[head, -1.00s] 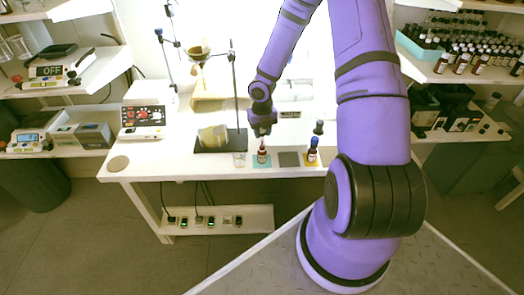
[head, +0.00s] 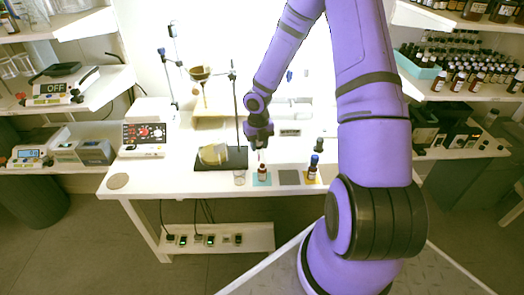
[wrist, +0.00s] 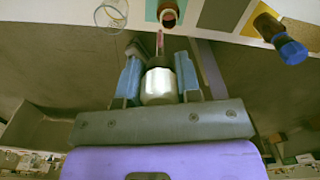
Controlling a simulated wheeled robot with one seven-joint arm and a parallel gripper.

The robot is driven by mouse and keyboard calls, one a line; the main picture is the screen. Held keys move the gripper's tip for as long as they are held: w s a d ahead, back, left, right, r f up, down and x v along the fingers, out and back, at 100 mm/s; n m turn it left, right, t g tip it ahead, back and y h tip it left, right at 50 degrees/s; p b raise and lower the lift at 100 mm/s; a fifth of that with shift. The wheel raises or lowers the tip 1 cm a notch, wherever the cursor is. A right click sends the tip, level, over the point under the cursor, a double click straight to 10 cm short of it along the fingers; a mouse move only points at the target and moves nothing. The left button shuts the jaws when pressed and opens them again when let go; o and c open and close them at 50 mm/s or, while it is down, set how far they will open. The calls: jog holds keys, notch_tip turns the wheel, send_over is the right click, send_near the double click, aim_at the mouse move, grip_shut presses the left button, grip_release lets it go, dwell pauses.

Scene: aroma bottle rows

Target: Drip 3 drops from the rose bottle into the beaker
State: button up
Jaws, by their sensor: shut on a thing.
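My gripper (head: 260,143) is shut on a dropper with a pale bulb (wrist: 158,87), a dark collar and a thin pink-tinted pipette (wrist: 160,44). The dropper is just above an open brown bottle (head: 262,173) on a teal mat; its open mouth shows in the wrist view (wrist: 168,14). Whether the pipette tip is fully clear of the mouth is hard to tell. The label is too small to read, so I cannot confirm that it is rose. A clear glass beaker (head: 239,177) stands just left of the bottle; it also shows in the wrist view (wrist: 112,12).
A blue-capped bottle (head: 312,169) stands on a yellow mat to the right, past an empty grey mat (head: 289,177). A dark-capped bottle (head: 319,145) stands behind. A stand with a dark base (head: 222,161) is behind the beaker.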

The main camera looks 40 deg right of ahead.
jog(key=w+a+r, duration=0.2)
jog(key=w+a, duration=0.1)
jog(key=a, duration=0.4)
jog(key=shift+a, duration=0.1)
jog(key=shift+f, duration=1.85)
jog(key=c, duration=0.3)
jog(key=o, duration=0.3)
